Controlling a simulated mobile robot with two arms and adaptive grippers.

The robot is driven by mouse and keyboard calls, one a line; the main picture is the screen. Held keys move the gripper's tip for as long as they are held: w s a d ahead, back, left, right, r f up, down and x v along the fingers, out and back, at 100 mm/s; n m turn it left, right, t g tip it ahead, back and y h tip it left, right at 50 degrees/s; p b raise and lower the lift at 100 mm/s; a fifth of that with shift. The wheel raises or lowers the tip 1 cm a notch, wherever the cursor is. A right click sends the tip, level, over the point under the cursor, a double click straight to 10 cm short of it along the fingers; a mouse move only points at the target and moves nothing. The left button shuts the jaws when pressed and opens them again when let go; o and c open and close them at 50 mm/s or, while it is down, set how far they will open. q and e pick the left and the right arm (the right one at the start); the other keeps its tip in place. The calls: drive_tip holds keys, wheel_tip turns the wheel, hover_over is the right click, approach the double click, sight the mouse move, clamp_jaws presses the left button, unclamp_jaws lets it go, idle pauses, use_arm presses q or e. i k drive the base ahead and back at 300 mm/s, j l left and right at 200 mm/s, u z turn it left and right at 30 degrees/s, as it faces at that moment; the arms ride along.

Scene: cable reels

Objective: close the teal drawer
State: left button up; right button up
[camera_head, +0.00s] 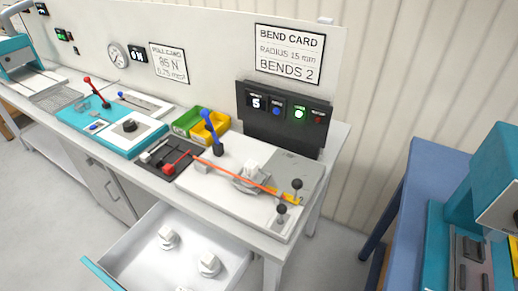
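The teal drawer (103,273) stands pulled out from under the workbench at the bottom of the view. Its front is teal, seen as an edge at lower left, and its inside is white. White knob-like pieces (209,264) sit inside it. The lower part of the drawer is cut off by the bottom edge of the picture. Neither of my grippers is in view.
The white workbench (150,188) carries a bending fixture (252,177), an orange cable, levers and green and yellow bins (208,127). A black panel (284,117) stands behind. A blue table (410,208) with a teal machine is at right; grey floor lies between.

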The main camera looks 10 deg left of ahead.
sight(137, 261)
drive_tip(key=k+j+u, duration=0.1)
drive_tip(key=u, duration=0.3)
drive_tip(key=k+j+u, duration=0.1)
drive_tip(key=u, duration=0.35)
drive_tip(key=j+u, duration=0.4)
drive_tip(key=k+l, duration=0.05)
drive_tip(key=l, duration=0.05)
